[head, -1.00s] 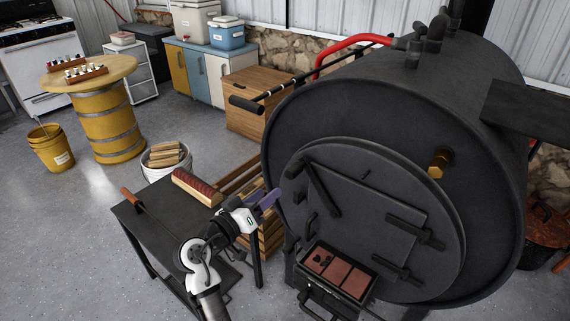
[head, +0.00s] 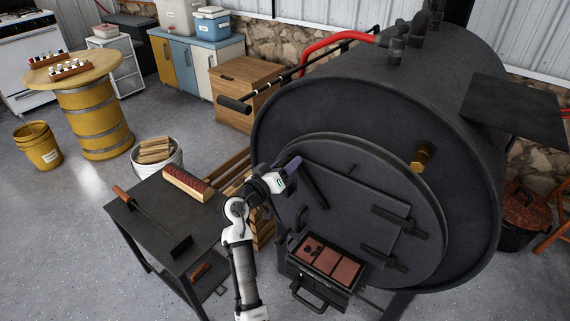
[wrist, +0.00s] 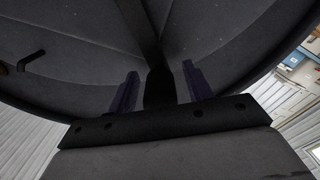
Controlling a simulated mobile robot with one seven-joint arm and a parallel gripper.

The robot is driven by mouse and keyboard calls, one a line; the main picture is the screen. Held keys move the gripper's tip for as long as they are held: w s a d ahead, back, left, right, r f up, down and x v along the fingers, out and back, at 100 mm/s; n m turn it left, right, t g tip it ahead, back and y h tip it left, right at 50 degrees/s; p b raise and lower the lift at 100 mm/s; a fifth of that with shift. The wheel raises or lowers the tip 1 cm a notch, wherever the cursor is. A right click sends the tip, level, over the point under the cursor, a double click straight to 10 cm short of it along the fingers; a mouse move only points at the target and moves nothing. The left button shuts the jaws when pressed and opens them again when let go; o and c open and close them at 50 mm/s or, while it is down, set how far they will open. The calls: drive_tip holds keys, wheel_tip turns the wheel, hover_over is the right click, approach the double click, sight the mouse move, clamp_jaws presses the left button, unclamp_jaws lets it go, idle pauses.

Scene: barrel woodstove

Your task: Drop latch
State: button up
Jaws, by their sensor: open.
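The black latch bar (head: 314,188) slants across the upper left of the square firebox door (head: 355,205) on the barrel stove's round front. Its lower end points down and right, and its upper end is partly hidden by my gripper. My gripper (head: 292,164), with purple fingers, is at the upper left of the door, at the bar's upper end. In the wrist view my gripper (wrist: 160,88) is open, with a dark bar (wrist: 148,40) running between the two fingers. I cannot tell whether either finger touches it.
A side table (head: 150,225) with a brush and a long-handled tool stands left of the stove. An open ash drawer (head: 327,265) juts out below the door. Two hinge straps (head: 400,220) are at the door's right. A log bucket (head: 157,158) stands behind the table.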

clamp_jaws()
idle(0.3)
drive_tip(key=shift+w+a+f+n+b, duration=0.2)
drive_tip(key=shift+a+f+n+b, duration=0.1)
drive_tip(key=shift+f, duration=0.05)
drive_tip(key=w+a+f+n+b, duration=0.1)
drive_tip(key=a+f+n+b, duration=0.1)
drive_tip(key=f+n, duration=0.2)
drive_tip(key=w+a+f+n+b, duration=0.1)
drive_tip(key=a+f+n+b, duration=0.1)
drive_tip(key=f+n, duration=0.3)
drive_tip(key=shift+w+f+b, duration=0.4)
drive_tip(key=shift+f+b, duration=0.15)
drive_tip(key=shift+f, duration=0.95)
